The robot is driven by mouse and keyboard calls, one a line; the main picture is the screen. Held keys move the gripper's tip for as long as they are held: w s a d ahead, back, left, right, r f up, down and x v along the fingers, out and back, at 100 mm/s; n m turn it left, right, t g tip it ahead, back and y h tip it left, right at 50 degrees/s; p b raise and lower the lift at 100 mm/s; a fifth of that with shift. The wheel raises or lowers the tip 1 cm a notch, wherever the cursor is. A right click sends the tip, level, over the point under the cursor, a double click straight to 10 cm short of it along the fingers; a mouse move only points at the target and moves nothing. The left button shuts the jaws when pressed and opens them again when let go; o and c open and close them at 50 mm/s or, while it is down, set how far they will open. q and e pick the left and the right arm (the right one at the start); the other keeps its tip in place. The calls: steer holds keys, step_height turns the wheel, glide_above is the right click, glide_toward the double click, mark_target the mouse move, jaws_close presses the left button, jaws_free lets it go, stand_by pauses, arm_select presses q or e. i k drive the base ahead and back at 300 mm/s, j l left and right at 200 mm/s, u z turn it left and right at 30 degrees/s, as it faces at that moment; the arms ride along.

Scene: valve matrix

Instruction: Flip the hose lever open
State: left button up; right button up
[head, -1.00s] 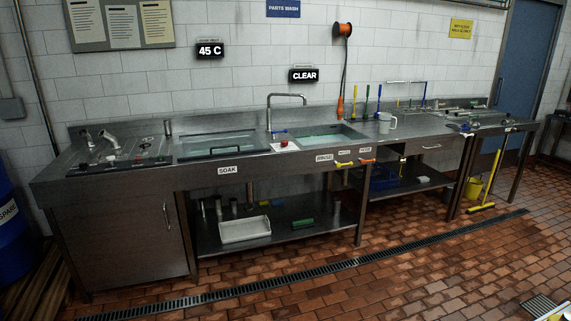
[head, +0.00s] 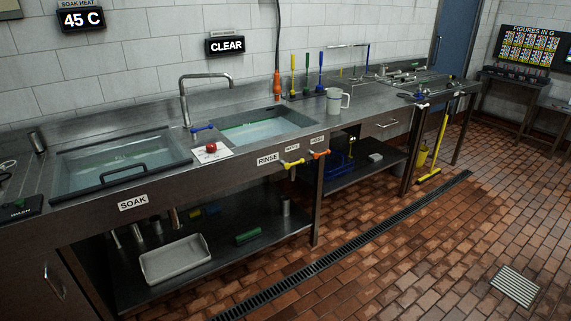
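In the head view an orange lever (head: 318,154) sticks out from the front edge of the sink counter, under a small label that seems to read HOSE. A yellow lever (head: 292,163) sits just left of it under another small label. An orange hose nozzle (head: 277,86) hangs on a dark hose against the wall behind the rinse basin. Neither of my grippers shows in the view.
The steel counter holds a soak basin (head: 120,165) and a rinse basin (head: 258,128). A tray (head: 175,260) lies on the lower shelf. A yellow squeegee (head: 433,150) stands farther right. The tiled floor (head: 400,260) in front is clear, with a drain channel (head: 330,262).

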mark_target(315, 155)
steer(key=i+j+z, duration=0.4)
steer(key=i+l+u, duration=0.4)
steer(key=i+l, duration=0.2)
steer(key=i, duration=0.45)
steer(key=i+l+u, duration=0.45)
steer(key=i+l, duration=0.5)
steer(key=i, duration=0.05)
